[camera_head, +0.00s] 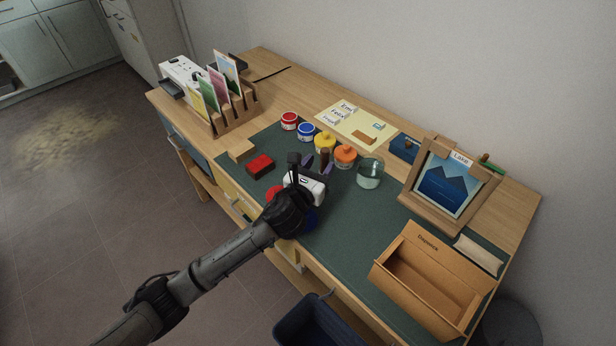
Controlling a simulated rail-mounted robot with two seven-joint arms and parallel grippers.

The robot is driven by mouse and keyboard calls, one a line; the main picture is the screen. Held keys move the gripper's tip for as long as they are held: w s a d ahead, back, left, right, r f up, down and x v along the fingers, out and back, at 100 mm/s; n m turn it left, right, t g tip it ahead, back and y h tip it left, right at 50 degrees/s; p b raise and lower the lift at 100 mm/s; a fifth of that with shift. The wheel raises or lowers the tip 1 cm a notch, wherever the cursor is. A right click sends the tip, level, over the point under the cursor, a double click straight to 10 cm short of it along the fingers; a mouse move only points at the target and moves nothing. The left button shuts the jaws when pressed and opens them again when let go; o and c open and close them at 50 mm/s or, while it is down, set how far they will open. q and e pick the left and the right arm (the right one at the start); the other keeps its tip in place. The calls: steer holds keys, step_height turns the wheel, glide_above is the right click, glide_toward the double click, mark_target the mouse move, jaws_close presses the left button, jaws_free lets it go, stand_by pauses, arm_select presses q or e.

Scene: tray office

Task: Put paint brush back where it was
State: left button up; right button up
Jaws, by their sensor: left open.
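I cannot clearly make out a paint brush. A thin green-ended stick (490,165) lies at the top right of the wooden easel (410,194), too small to identify. My left gripper (318,163) is open over the middle of the green mat (345,225), in front of the paint jars. A dark brown upright piece (324,154) shows by its fingertips; I cannot tell what it is or whether it is touched. A glass jar of pale liquid (369,173) stands to the right of the gripper. My right gripper is not in view.
Red (289,121), blue (306,131), yellow (325,142) and orange (345,156) jars stand behind the gripper. A red-topped block (260,166) lies left. A cardboard box (430,275) sits at front right, and a card rack (234,112) at back left.

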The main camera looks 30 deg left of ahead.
arm_select(q)
steer(key=s+p, duration=0.1)
steer(key=s, duration=0.5)
steer(key=shift+a+p, duration=0.1)
steer(key=shift+p, duration=0.2)
steer(key=shift+s, duration=0.45)
stand_by(0.6)
